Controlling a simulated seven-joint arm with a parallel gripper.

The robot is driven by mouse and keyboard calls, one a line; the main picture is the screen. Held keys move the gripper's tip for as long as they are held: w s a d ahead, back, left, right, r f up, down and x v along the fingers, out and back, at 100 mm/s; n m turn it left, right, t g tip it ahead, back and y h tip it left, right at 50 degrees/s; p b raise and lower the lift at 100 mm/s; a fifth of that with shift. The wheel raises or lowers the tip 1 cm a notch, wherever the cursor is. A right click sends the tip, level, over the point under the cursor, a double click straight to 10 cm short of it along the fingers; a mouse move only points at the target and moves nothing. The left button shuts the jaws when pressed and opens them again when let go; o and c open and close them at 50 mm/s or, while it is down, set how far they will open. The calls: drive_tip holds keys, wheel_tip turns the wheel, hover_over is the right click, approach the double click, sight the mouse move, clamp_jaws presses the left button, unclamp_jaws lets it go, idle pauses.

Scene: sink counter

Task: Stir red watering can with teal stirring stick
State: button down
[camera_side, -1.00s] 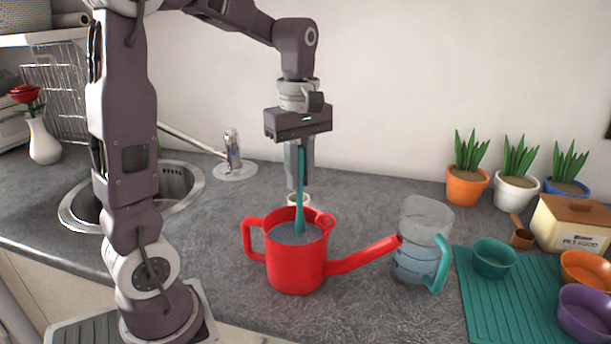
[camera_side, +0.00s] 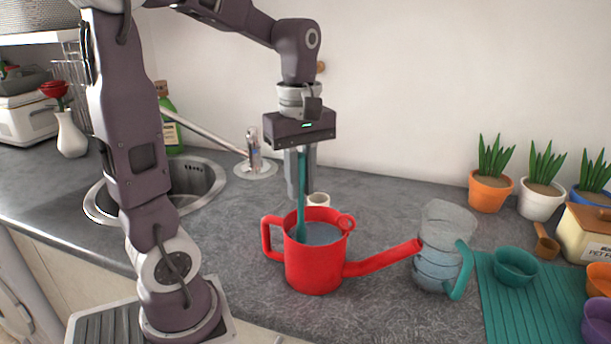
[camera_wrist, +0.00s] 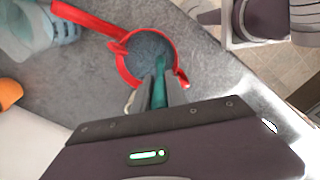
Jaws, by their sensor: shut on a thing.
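The red watering can (camera_side: 313,264) stands upright on the counter, its spout pointing right; its open top shows grey contents. My gripper (camera_side: 301,190) is above the can, pointing down, shut on the teal stirring stick (camera_side: 301,215). The stick's lower end is inside the can, toward the left of the opening. In the wrist view the can (camera_wrist: 124,62) lies beyond my gripper (camera_wrist: 158,103), and the teal stick (camera_wrist: 160,75) reaches into the opening. The stick's very tip is hard to make out.
A clear pitcher with a teal handle (camera_side: 440,265) stands at the spout's tip. A teal mat (camera_side: 510,305) with bowls lies to the right. A white cup (camera_side: 318,200) is behind the can. The sink and tap (camera_side: 254,150) are left, potted plants (camera_side: 490,190) back right.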

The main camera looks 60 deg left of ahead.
drive_tip(key=shift+s+d, duration=0.15)
drive_tip(key=shift+s, duration=0.05)
drive_tip(key=d, duration=0.1)
drive_tip(key=w+d, duration=0.1)
drive_tip(key=d, duration=0.1)
idle(0.3)
drive_tip(key=w, duration=0.2)
drive_tip(key=shift+w+d, duration=0.3)
drive_tip(key=shift+w, duration=0.05)
